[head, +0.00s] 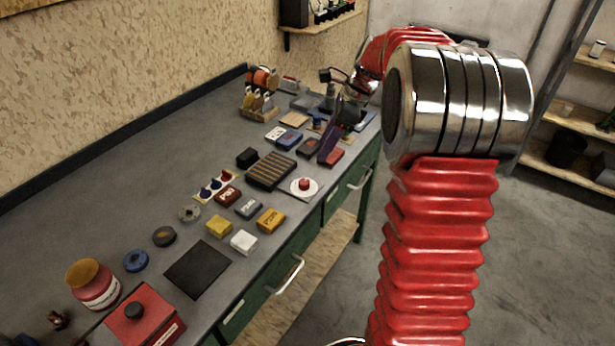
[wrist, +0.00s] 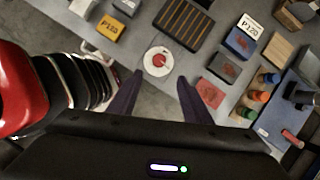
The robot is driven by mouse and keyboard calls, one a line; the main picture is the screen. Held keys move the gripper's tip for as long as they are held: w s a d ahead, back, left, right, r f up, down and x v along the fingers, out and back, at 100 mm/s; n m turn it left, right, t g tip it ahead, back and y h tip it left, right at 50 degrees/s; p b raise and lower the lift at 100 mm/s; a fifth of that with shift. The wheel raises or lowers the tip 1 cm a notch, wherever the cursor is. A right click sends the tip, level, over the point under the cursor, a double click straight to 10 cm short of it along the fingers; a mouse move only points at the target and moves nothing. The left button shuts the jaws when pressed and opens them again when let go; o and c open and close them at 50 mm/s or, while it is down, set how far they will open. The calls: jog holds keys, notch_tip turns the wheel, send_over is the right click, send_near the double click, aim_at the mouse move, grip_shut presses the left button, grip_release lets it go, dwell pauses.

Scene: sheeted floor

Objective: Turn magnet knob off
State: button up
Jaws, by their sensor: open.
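The red box does not show in the wrist view.
The grey bench (head: 120,205) holds several small boxes, a striped block (head: 271,170), a black square mat (head: 198,270) and a red jar with a yellow lid (head: 92,284) beside the red box. The bench's back left strip is clear. Shelves (head: 570,120) stand at the right.

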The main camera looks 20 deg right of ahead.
aim_at(304, 181)
jog(key=shift+f, duration=0.1)
jog(key=x, duration=1.3)
jog(key=shift+f, duration=0.35)
